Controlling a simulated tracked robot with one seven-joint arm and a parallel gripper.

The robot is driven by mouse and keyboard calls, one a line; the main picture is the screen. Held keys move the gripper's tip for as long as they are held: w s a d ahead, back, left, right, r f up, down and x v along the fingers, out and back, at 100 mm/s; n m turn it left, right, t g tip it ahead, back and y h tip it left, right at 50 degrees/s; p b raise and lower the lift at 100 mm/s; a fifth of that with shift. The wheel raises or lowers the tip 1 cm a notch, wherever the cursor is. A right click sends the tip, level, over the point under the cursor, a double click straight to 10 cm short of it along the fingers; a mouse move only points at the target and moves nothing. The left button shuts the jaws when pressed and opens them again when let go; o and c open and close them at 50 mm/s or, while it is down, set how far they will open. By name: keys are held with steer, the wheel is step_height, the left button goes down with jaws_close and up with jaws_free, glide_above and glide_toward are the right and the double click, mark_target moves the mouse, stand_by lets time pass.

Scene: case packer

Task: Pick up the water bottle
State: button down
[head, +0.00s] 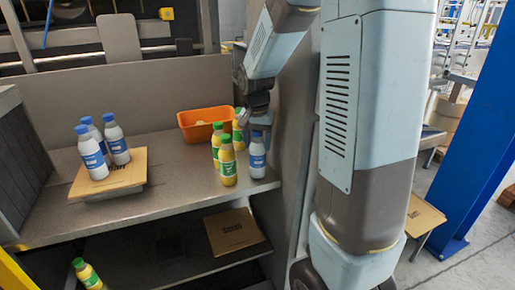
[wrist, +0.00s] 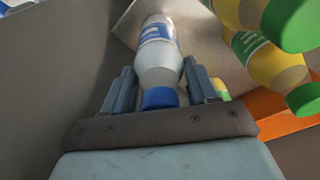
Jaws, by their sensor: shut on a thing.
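A white water bottle (head: 257,160) with a blue label and blue cap stands upright at the right end of the metal shelf. My gripper (head: 259,128) is at its top and is shut on it. In the wrist view the same bottle (wrist: 158,62) lies between the two fingers of my gripper (wrist: 160,75), with its blue cap nearest the palm. I cannot tell whether its base touches the shelf. Three similar blue-capped bottles (head: 94,160) stand on a cardboard piece (head: 128,178) at the left.
Yellow bottles (head: 228,168) with green caps stand just left of the held bottle; they also show close by in the wrist view (wrist: 277,66). An orange bin (head: 196,131) is behind them. The shelf's middle is clear.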

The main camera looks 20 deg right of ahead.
steer(key=s+r, duration=1.3)
steer(key=s, duration=0.1)
steer(key=shift+a, duration=0.4)
steer(key=shift+s, duration=0.1)
